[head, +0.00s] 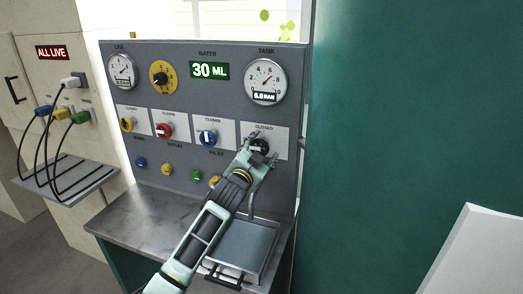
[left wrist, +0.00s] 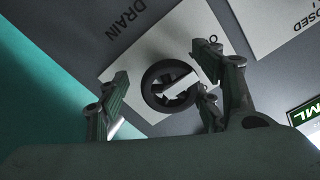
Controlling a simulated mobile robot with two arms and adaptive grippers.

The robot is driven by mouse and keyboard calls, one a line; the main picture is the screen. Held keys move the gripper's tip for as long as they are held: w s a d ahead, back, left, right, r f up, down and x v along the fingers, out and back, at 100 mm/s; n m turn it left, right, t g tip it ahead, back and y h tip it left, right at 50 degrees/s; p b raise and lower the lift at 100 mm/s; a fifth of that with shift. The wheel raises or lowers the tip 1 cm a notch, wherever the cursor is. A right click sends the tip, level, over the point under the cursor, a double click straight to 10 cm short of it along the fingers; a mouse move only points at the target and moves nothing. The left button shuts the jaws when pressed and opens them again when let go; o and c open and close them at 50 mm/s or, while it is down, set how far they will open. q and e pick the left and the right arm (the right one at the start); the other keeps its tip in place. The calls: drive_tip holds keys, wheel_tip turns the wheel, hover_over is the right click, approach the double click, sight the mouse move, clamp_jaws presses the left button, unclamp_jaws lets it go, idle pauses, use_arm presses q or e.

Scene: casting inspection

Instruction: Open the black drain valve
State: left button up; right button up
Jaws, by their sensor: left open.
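The black drain valve (head: 259,146) is a round knob on a white plate at the right end of the valve row. The small label above it reads CLOSED. In the left wrist view the black knob (left wrist: 153,88) shows a pale bar across its face, beside the word DRAIN. My left gripper (head: 262,155) is right in front of this valve. Its fingers are open and stand on both sides of the knob in the left wrist view; I cannot tell whether they touch it. My right gripper is not in view.
Blue (head: 207,135), red (head: 164,131) and yellow (head: 127,125) valves sit left of the black one. Gauges and a green display (head: 209,70) reading 30 ML are above. A tray (head: 246,245) rests on the metal counter (head: 150,222) below. A green wall (head: 400,120) stands to the right.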

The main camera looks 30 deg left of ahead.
use_arm(q)
drive_tip(key=shift+s+a+r, duration=0.1)
drive_tip(key=shift+r, duration=0.05)
drive_tip(key=shift+s, duration=0.35)
drive_tip(key=v, duration=1.1)
drive_tip(key=shift+d, duration=0.2)
